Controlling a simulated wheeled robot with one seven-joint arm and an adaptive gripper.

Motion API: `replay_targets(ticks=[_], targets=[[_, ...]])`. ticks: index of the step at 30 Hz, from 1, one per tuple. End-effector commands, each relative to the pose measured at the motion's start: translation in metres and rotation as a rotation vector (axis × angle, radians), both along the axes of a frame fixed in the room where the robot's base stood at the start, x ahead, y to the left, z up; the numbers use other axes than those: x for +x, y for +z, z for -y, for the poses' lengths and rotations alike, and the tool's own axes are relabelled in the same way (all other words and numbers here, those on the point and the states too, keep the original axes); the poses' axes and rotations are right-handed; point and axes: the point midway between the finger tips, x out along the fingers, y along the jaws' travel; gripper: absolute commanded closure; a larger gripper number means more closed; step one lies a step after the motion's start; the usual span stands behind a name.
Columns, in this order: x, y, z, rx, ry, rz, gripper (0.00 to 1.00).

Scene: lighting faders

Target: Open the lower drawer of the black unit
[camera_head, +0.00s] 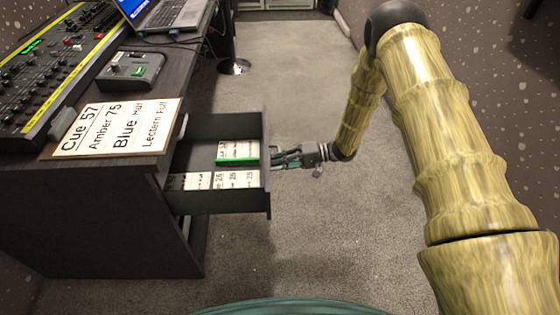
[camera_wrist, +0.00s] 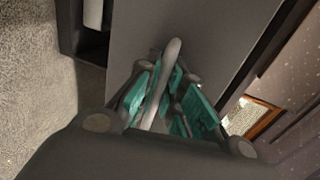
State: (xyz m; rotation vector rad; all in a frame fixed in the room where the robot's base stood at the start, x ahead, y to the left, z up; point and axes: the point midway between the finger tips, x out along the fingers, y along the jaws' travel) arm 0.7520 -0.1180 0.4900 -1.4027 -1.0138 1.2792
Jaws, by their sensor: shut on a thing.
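The black unit (camera_head: 100,215) stands at the left in the head view. One of its drawers (camera_head: 267,192) is pulled well out to the right and holds white cards and a green-edged item (camera_head: 238,153). Whether it is the lower drawer is hard to tell from above. My gripper (camera_head: 284,159) is at the outer face of this drawer's front. In the wrist view the teal fingers (camera_wrist: 165,95) are shut on a pale bar handle (camera_wrist: 172,58) standing out from the dark drawer front (camera_wrist: 215,35).
A lighting desk (camera_head: 50,75), a small control box (camera_head: 130,70), a laptop (camera_head: 165,14) and a large-print cue sheet (camera_head: 115,127) lie on the unit's top. Grey carpet (camera_head: 290,75) is clear to the right of the drawer. A speckled wall (camera_head: 480,60) bounds the right side.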

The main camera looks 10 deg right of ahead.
Motion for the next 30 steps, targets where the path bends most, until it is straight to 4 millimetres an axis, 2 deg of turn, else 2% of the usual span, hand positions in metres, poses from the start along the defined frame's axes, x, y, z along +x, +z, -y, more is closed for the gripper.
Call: replay_targets(ticks=[3,4,7,20,23,30], targets=[[0.001,0.001,0.001,-0.001,-0.004,0.003,1.00],[0.001,0.001,0.001,-0.001,-0.004,0.003,0.85],[0.001,0.001,0.001,-0.001,-0.004,0.002,0.68],[0.000,0.002,0.007,-0.001,-0.004,0.002,0.68],[-0.001,0.004,0.018,-0.001,-0.005,0.002,0.68],[-0.006,0.013,0.060,0.000,-0.005,0.002,0.68]])
